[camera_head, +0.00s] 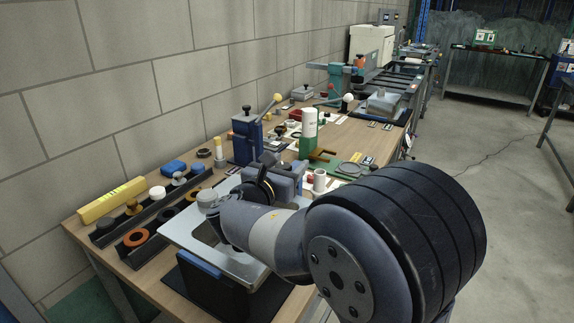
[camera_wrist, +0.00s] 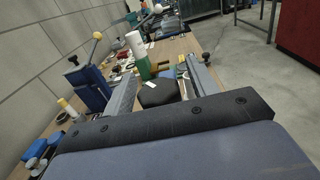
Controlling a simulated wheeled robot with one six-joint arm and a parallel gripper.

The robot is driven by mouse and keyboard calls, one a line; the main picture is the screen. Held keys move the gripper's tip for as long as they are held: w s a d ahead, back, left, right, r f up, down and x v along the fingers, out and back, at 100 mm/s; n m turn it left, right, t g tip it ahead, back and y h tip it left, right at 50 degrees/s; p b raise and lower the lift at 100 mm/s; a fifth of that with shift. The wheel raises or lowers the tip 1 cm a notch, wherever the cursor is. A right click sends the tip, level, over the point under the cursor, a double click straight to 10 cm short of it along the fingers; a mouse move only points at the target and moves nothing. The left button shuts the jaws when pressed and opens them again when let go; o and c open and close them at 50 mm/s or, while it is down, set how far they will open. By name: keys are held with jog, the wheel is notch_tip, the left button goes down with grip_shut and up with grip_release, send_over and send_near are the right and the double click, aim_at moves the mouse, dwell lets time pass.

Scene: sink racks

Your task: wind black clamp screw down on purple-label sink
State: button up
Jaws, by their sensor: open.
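A metal sink (camera_head: 172,232) stands at the near end of the bench in the head view, partly covered by my arm. No purple label can be made out on it. My gripper (camera_wrist: 160,82) is open in the wrist view, its two grey fingers spread apart. A dark rounded thing (camera_wrist: 157,94) with a small pale mark shows between the fingers. I cannot tell whether it is the black clamp screw, or whether the fingers touch it. In the head view my gripper (camera_head: 278,181) is beyond the sink's right side, and its fingertips are not clear.
A blue upright fixture (camera_head: 246,137) with a yellow-ball lever stands left of my gripper. A white cylinder on a green base (camera_head: 309,126) stands beyond. Black racks with rings (camera_head: 150,240) and a yellow bar (camera_head: 112,199) lie along the wall. The floor at right is open.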

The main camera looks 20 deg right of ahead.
jog(key=c, duration=1)
jog(key=shift+o, duration=0.2)
jog(key=shift+r+m+g+h+p, duration=0.2)
jog(key=shift+m+g+h+p, duration=0.75)
jog(key=shift+p, duration=0.2)
jog(key=shift+s+d+m+g+h+p, duration=0.15)
jog(key=shift+m+g+h+p, duration=0.65)
jog(key=shift+g, duration=0.35)
jog(key=shift+s+f+m+g+h+p, duration=0.15)
jog(key=shift+m+g+h+p, duration=0.25)
jog(key=shift+g, duration=0.3)
jog(key=o, duration=1)
jog(key=shift+c, duration=0.2)
jog(key=v, duration=1)
jog(key=shift+s+a, duration=0.25)
jog(key=shift+a, duration=0.05)
